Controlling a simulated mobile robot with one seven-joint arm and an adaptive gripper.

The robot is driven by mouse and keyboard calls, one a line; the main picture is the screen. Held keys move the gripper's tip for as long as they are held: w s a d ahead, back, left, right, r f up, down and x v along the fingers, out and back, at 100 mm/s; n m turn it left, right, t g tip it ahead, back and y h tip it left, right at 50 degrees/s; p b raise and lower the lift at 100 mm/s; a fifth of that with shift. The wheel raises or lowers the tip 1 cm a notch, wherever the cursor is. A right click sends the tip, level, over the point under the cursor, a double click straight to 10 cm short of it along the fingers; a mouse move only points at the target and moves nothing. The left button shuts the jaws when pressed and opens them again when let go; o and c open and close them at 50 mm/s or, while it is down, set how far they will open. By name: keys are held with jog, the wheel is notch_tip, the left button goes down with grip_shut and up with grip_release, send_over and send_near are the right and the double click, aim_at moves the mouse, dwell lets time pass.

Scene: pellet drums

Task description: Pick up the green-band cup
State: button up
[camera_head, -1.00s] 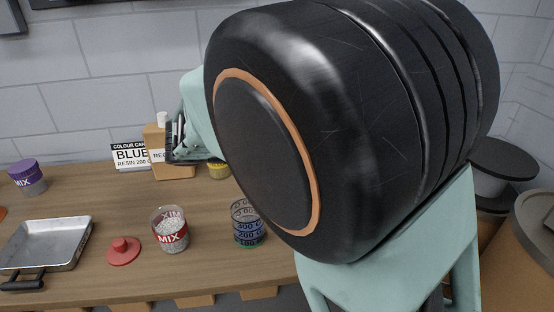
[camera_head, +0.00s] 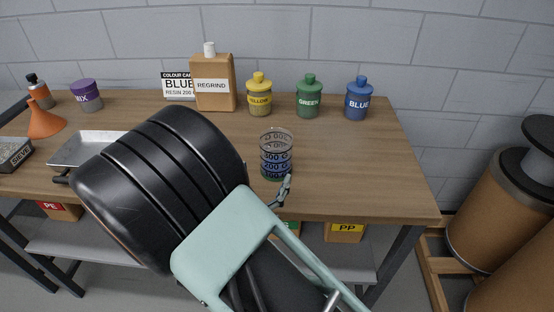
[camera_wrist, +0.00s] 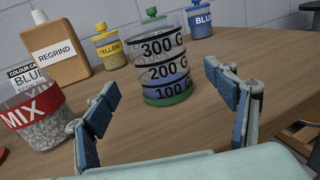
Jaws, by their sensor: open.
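The green-band cup (camera_head: 276,153) is a clear cup with dark gram marks and a green band at its base. It stands upright on the wooden table near the front edge. In the wrist view the cup (camera_wrist: 166,62) stands upright ahead, between the lines of my two fingers. My gripper (camera_wrist: 165,100) is open and empty, with blue-padded fingers spread apart, short of the cup. In the head view one finger of my gripper (camera_head: 284,190) shows just in front of the cup's lower right. My arm hides the rest of the gripper there.
A clear MIX cup of pellets (camera_wrist: 37,118) stands left of my left finger. Behind stand the REGRIND bottle (camera_head: 213,85) and the yellow (camera_head: 259,95), green (camera_head: 308,97) and blue (camera_head: 358,99) jars. A metal tray (camera_head: 85,146) lies left. The table right of the cup is clear.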

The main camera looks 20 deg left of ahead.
aim_at(277, 154)
jog(key=w, duration=0.9)
jog(key=shift+d+p, duration=0.35)
jog(key=shift+d, duration=0.05)
jog(key=shift+s, duration=0.1)
jog(key=c, duration=1.3)
jog(key=shift+c, duration=0.2)
